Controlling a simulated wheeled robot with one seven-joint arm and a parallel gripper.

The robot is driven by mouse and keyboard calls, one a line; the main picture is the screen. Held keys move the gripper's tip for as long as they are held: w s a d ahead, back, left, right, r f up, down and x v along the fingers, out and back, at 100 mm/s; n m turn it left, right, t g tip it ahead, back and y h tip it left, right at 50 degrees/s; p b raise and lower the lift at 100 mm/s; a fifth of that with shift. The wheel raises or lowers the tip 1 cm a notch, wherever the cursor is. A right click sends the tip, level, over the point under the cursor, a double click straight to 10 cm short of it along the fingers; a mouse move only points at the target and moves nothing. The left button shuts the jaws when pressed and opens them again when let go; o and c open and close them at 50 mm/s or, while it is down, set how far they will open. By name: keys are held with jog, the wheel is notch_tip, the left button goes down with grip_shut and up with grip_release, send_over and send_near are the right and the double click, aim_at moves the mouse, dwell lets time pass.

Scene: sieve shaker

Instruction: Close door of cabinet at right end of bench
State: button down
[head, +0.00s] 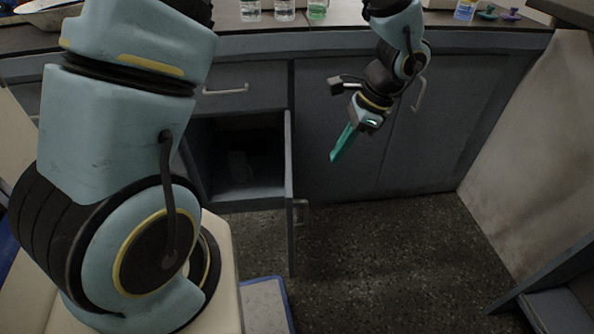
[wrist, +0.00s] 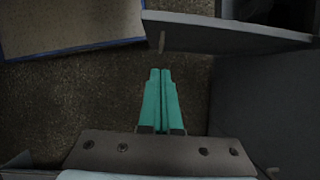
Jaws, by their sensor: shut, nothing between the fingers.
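An open cabinet door (head: 289,190) stands out from the bench front, nearly edge-on in the head view, with its handle (head: 301,209) on its right face. It is at the right edge of a dark open compartment (head: 240,160). My gripper (head: 334,158) points down to the right of this door, apart from it, with its teal fingers together and empty. In the wrist view the gripper (wrist: 160,72) is below the door panel (wrist: 225,36), whose handle (wrist: 161,42) shows. The cabinet front at the right end (head: 440,130) looks shut, with a handle (head: 418,94).
A drawer (head: 235,88) above the opening looks shut. Glass containers (head: 284,10) stand on the bench top (head: 345,14). A pale panel (head: 530,150) bounds the right side. A blue-edged mat (head: 265,300) lies on the floor. Speckled floor (head: 400,250) is clear at the right.

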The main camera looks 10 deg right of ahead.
jog(key=shift+w+a+f+b, duration=0.25)
jog(key=shift+a+f+b, duration=0.1)
jog(key=shift+a+f, duration=1)
jog(key=shift+w+a+f+b, duration=0.25)
jog(key=shift+a+f+b, duration=0.15)
jog(key=shift+a+f, duration=0.95)
jog(key=shift+w+a+f+b, duration=0.3)
jog(key=shift+a+f, duration=0.7)
jog(key=shift+f, duration=0.7)
jog(key=shift+a, duration=0.1)
